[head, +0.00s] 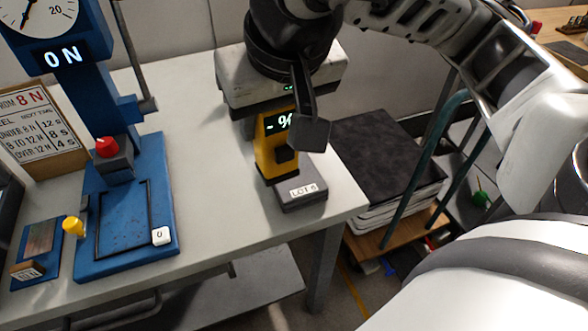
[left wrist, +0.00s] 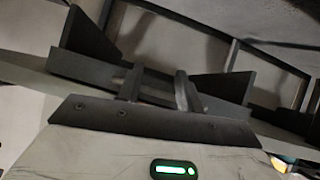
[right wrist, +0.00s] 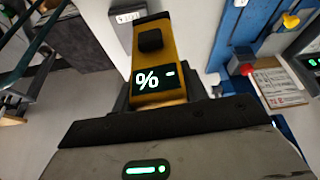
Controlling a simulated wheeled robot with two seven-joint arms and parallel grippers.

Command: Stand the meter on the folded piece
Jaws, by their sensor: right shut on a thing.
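The meter (head: 267,160) is a yellow upright body with a dark display reading "- %" and a black knob. My right gripper (head: 288,135) is shut on it, and it also fills the middle of the right wrist view (right wrist: 158,60). The dark grey folded piece (head: 311,203), tagged "LOT 6", lies on the table at the meter's lower end. The meter hides part of it, and I cannot tell whether they touch. In the right wrist view only the tag end shows, at the top. My left gripper (left wrist: 175,70) appears open and empty; it is outside the head view.
A blue test stand (head: 165,215) with a dial and "0 N" display stands left on the pale table (head: 215,225). A notice card (head: 42,130) and small blue plate (head: 40,245) are beside it.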

